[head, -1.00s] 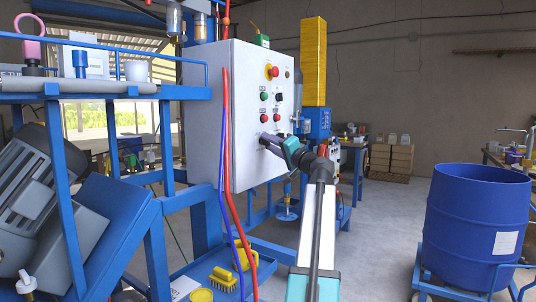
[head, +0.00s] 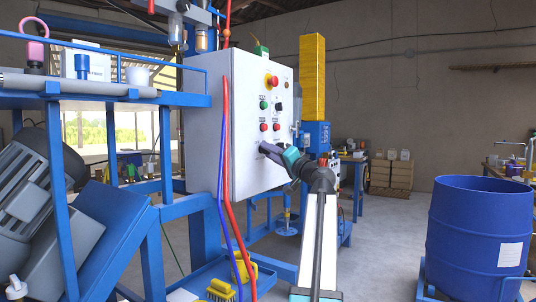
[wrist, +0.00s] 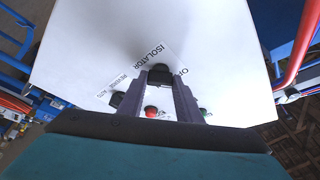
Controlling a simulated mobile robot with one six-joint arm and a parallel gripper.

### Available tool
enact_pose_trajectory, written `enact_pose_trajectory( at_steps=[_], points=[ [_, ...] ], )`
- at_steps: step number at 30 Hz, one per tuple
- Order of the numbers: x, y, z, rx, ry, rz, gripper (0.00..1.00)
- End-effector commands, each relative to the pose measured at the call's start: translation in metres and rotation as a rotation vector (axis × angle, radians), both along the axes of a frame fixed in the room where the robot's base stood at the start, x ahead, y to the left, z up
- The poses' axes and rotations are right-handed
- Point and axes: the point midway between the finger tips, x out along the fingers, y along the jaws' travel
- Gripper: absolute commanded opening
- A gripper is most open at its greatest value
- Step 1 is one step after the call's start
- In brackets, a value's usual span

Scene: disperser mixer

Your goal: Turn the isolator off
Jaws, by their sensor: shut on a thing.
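The grey-white control cabinet (head: 208,140) stands at the centre left of the head view. My gripper (head: 266,148) is at the lower part of its front panel, with its fingers against the panel. The wrist view shows my gripper (wrist: 159,84) shut on the black isolator knob (wrist: 159,75), one finger on each side of it. The ISOLATOR label (wrist: 148,55) appears tilted beside the knob. An adjoining label is partly hidden, with only "OF" readable. The head view hides the knob behind my gripper.
Above my gripper are red buttons (head: 263,127), a green button (head: 264,105), a black selector (head: 278,106) and a red emergency stop (head: 272,81). Red and blue hoses (head: 226,190) hang along the cabinet's near edge. A blue drum (head: 481,230) stands right, with open floor between.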

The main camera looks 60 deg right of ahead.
Motion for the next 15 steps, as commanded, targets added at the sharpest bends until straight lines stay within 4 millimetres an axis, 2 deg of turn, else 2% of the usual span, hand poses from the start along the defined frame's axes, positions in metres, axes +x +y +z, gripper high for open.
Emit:
enact_pose_trajectory(
  at_steps=[1, 3, 4, 15],
  points=[
    [-0.0005, -0.0016, 0.0040, -0.002, -0.006, -0.005, 0.36],
    [-0.0003, -0.0014, 0.0036, -0.001, -0.005, -0.005, 0.48],
    [-0.0003, -0.0013, 0.0032, -0.001, -0.005, -0.005, 0.50],
    [-0.0015, 0.0001, 0.0005, 0.000, -0.002, -0.002, 0.50]
  ],
)
